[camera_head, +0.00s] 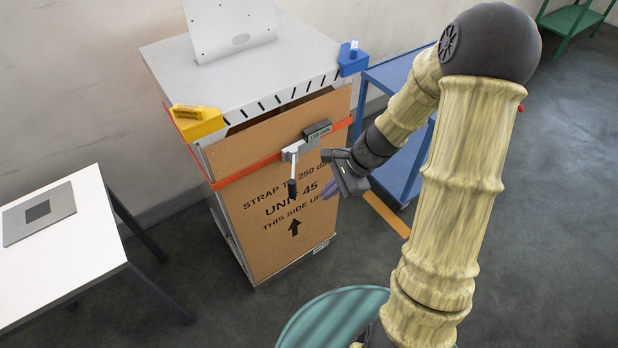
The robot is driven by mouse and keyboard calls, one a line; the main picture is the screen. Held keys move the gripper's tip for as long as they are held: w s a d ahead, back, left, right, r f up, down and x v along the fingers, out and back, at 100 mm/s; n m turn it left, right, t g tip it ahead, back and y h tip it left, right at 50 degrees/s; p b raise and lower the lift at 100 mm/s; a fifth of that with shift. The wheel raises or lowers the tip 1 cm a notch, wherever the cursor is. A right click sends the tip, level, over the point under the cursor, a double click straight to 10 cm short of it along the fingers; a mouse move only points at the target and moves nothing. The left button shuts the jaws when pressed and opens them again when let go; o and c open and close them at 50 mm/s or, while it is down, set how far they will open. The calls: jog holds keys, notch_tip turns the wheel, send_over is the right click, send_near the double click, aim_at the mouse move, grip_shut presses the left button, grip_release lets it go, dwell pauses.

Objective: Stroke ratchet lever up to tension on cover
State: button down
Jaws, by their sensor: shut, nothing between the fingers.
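The ratchet lever (292,169) hangs down from the ratchet on the front of a brown cover panel (270,220). Its lower end is a dark grip, and its upper end meets a pale bracket. An orange strap (248,171) runs across the panel through the ratchet. A small dark display box (317,130) with green figures sits just right of the bracket; I cannot read the figures. My gripper (332,168) is shut and empty, just right of the lever and apart from it as far as I can tell.
The cabinet's grey top (240,85) carries an upright metal plate (228,25), a yellow corner block (196,121) and a blue corner block (352,60). A white table (75,245) stands left. A blue shelf (398,75) stands behind my arm. Bare floor lies right.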

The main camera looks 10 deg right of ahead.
jog(key=s+d+r+n+t+h, duration=0.1)
jog(key=s+r+n+h, duration=0.5)
jog(key=n, duration=0.9)
jog(key=s+d+r, duration=0.1)
jog(key=s+r, duration=0.1)
jog(key=s, duration=0.1)
jog(key=shift+s+d+r+t, duration=0.25)
jog(key=shift+s+d+t, duration=0.1)
jog(key=shift+t, duration=0.05)
